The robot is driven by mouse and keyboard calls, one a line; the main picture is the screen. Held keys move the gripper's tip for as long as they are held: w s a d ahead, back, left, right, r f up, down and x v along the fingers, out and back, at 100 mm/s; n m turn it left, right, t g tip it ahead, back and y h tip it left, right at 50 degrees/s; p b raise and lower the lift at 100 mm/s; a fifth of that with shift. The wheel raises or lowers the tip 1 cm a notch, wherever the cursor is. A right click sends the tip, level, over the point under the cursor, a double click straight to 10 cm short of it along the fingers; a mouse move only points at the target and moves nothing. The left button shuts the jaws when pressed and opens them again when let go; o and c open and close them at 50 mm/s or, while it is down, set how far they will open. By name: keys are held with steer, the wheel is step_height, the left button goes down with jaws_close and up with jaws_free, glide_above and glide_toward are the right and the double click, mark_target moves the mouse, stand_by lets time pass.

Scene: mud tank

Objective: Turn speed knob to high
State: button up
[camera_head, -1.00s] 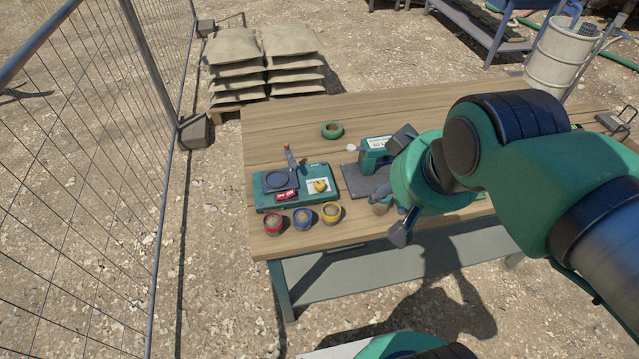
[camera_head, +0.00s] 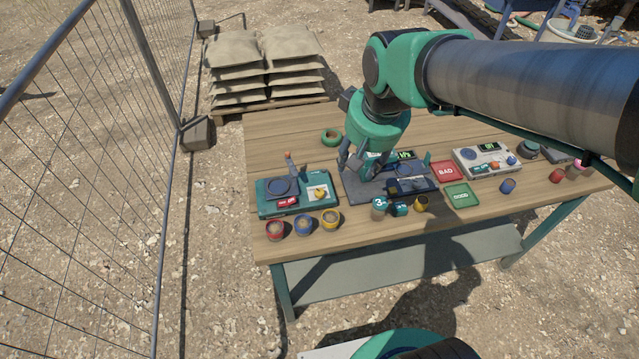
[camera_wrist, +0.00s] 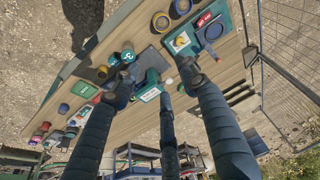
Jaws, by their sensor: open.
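A teal device (camera_head: 297,203) with a round dark plate and a red display sits at the table's left end. A yellow knob (camera_head: 320,192) stands on its pale label panel, and the knob also shows in the wrist view (camera_wrist: 181,41). The lettering and the knob's setting are too small to read. My gripper (camera_head: 366,172) is open and empty, pointing down above the dark mat to the right of this device.
Red (camera_head: 275,230), blue (camera_head: 303,225) and yellow (camera_head: 330,219) cups stand before the teal device. A pale instrument (camera_head: 486,160) with coloured knobs and BAD (camera_head: 446,171) and GOOD (camera_head: 461,194) pads are to the right.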

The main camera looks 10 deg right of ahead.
steer(key=w+a+f+g+p, duration=0.2)
steer(key=w+f+p, duration=0.25)
steer(key=w, duration=0.55)
steer(key=n+g+p, duration=0.1)
steer(key=n+p, duration=0.1)
steer(key=p, duration=0.2)
glide_above(320, 192)
step_height(320, 192, down, 10)
steer(key=shift+w, duration=0.15)
steer(key=shift+f, duration=0.15)
step_height(320, 192, down, 14)
steer(key=shift+r+b, duration=0.2)
steer(key=shift+b, duration=0.75)
jaws_close()
